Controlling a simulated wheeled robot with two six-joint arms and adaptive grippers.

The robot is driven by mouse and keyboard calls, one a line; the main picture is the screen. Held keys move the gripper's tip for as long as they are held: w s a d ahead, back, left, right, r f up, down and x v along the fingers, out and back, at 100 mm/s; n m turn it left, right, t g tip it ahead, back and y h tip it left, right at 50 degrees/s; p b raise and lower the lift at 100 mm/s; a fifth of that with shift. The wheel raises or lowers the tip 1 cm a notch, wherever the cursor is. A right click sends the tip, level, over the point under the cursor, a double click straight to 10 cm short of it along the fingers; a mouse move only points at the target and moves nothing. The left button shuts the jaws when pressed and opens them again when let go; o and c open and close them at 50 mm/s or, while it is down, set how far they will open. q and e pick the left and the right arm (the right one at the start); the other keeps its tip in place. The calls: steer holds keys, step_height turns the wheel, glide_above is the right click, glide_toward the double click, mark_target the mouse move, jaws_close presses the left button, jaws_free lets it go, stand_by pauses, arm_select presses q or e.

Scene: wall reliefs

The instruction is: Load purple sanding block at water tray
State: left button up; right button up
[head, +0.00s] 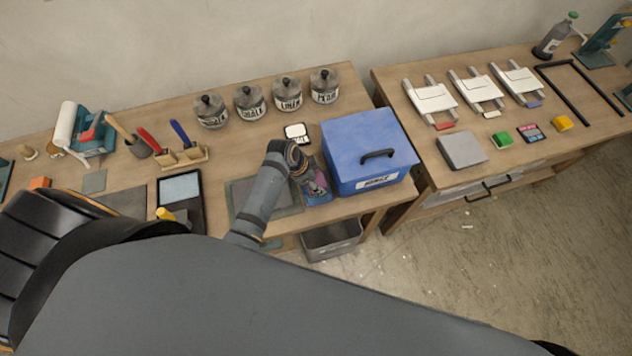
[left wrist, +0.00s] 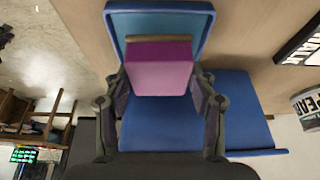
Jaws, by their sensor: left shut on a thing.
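My left gripper (head: 313,178) is lowered over the front of the left workbench, just left of the large blue lidded box. The left wrist view shows the gripper (left wrist: 160,82) shut on a purple sanding block (left wrist: 160,72), with a finger on each side. An open blue tray with a teal inside (left wrist: 160,8) lies beneath the block in that view. I cannot tell whether the block touches it. In the head view the gripper largely hides the block and tray. My right gripper is not in view.
The blue box (head: 368,152) with a black handle stands close on the right. Several labelled jars (head: 250,103) line the back. A small white label card (head: 297,133) lies behind the gripper. A grey bin (head: 332,240) sits below the bench. A second bench (head: 545,145) stands right, past a gap.

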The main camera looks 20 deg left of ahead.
mark_target(322, 179)
arm_select(q)
steer(key=shift+r, duration=2.5)
